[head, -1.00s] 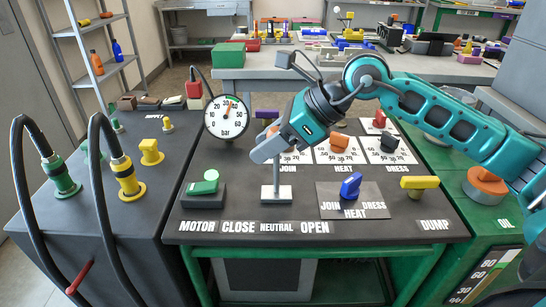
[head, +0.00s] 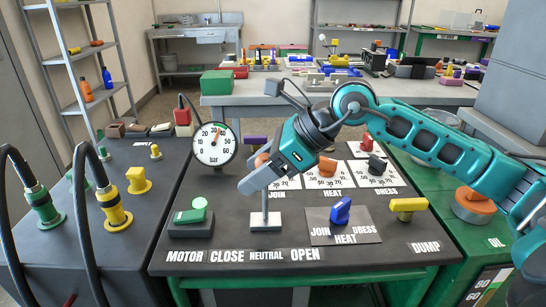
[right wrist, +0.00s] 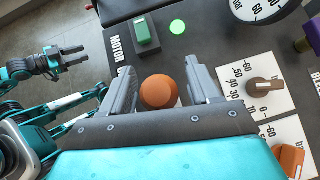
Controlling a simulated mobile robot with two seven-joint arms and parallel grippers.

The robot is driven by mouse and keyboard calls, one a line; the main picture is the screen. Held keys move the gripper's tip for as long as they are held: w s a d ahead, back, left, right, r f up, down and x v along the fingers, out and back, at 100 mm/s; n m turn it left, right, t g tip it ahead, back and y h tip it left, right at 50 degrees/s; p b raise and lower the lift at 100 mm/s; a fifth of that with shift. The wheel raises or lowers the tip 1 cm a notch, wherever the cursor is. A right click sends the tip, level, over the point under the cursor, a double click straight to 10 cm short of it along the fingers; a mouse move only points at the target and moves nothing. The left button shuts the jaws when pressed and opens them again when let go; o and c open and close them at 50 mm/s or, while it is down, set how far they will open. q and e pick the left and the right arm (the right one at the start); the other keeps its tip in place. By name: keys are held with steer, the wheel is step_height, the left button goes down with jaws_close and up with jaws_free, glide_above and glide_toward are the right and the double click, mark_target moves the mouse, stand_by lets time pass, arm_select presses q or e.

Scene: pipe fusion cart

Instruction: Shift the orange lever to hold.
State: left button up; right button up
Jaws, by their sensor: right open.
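The orange lever's round knob (right wrist: 160,91) shows in the right wrist view between the two fingers of my right gripper (right wrist: 162,88). The fingers are open, with a gap visible on each side of the knob. In the head view the lever's thin post (head: 265,206) stands nearly upright on a pale base behind the NEUTRAL label (head: 265,256), between CLOSE and OPEN. I see no label reading hold. My left gripper (right wrist: 78,62) shows at the left of the right wrist view, fingers apart, away from the panel.
A green rocker switch (head: 190,216) is left of the lever. A blue selector (head: 340,211) and a yellow DUMP lever (head: 407,208) are to its right. A pressure gauge (head: 214,144) and several dials stand behind. Black hoses arch at the left.

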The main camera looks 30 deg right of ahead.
steer(key=shift+s+d+r, duration=0.15)
steer(key=shift+d+r, duration=0.1)
steer(key=shift+d, duration=0.1)
arm_select(q)
steer(key=shift+h, duration=0.4)
steer(key=f+b, duration=0.1)
steer(key=b, duration=0.1)
steer(key=d+f+b, duration=0.1)
steer(key=b, duration=0.1)
steer(key=f+b, duration=0.1)
steer(key=b, duration=0.2)
steer(key=shift+w+d+f, duration=0.35)
steer(key=shift+d+f, duration=0.05)
arm_select(e)
steer(key=v, duration=1.1)
steer(key=shift+s+r, duration=0.3)
arm_select(q)
steer(key=shift+a, duration=0.1)
arm_select(e)
steer(key=shift+d, duration=0.1)
